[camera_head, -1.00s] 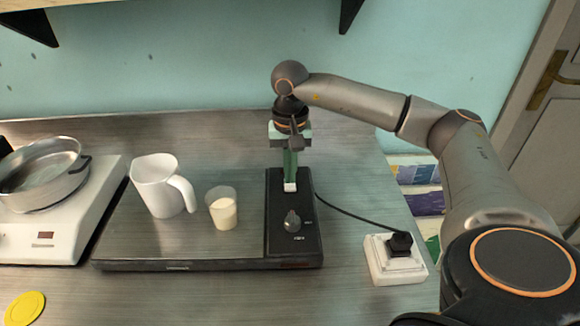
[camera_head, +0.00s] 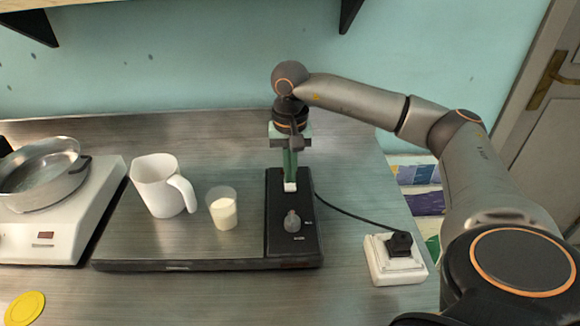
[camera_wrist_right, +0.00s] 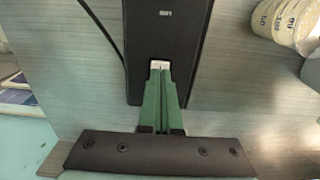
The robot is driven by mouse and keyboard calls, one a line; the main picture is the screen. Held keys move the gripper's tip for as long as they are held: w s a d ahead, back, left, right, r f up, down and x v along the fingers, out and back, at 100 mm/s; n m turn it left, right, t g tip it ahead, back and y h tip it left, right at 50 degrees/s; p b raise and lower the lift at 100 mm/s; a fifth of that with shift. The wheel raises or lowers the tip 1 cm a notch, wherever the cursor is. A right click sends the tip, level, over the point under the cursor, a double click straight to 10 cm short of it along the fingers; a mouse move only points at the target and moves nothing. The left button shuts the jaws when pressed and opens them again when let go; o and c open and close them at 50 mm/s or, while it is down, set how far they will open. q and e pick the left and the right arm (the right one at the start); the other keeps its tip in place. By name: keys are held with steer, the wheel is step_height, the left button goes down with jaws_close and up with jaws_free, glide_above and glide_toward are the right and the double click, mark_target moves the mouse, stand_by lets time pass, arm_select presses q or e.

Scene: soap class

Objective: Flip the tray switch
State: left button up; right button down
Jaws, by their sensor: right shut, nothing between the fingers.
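The tray (camera_head: 140,240) is a flat dark metal plate on the counter with a black control panel (camera_head: 275,215) at its right end. A small white switch (camera_head: 290,187) sits at the far part of the panel. It also shows in the right wrist view (camera_wrist_right: 159,65). My right gripper (camera_head: 290,180) points straight down with its green fingers shut and empty. Its fingertips are at the white switch and partly cover it. I cannot tell whether they press on it. A grey knob (camera_head: 292,221) stands nearer on the panel. My left gripper is not in view.
On the tray stand a white mug (camera_head: 158,187) and a small cup of pale stuff (camera_head: 222,208). A pot (camera_head: 45,180) sits on a white scale (camera_head: 40,235) at left. A cable runs from the panel to a white socket (camera_head: 395,268) at right. A yellow disc (camera_head: 25,308) lies front left.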

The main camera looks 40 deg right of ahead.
mark_target(290, 187)
steer(key=shift+f, duration=0.3)
steer(key=shift+f+b, duration=0.3)
steer(key=shift+b, duration=0.15)
steer(key=shift+f, duration=0.3)
stand_by(0.4)
step_height(290, 187, up, 2)
steer(key=shift+r+p, duration=0.25)
steer(key=shift+p, duration=0.6)
step_height(290, 187, up, 3)
steer(key=p, duration=0.2)
steer(key=shift+r+p, duration=0.2)
steer(key=shift+p, duration=0.15)
steer(key=shift+r+p, duration=0.45)
steer(key=shift+r, duration=0.1)
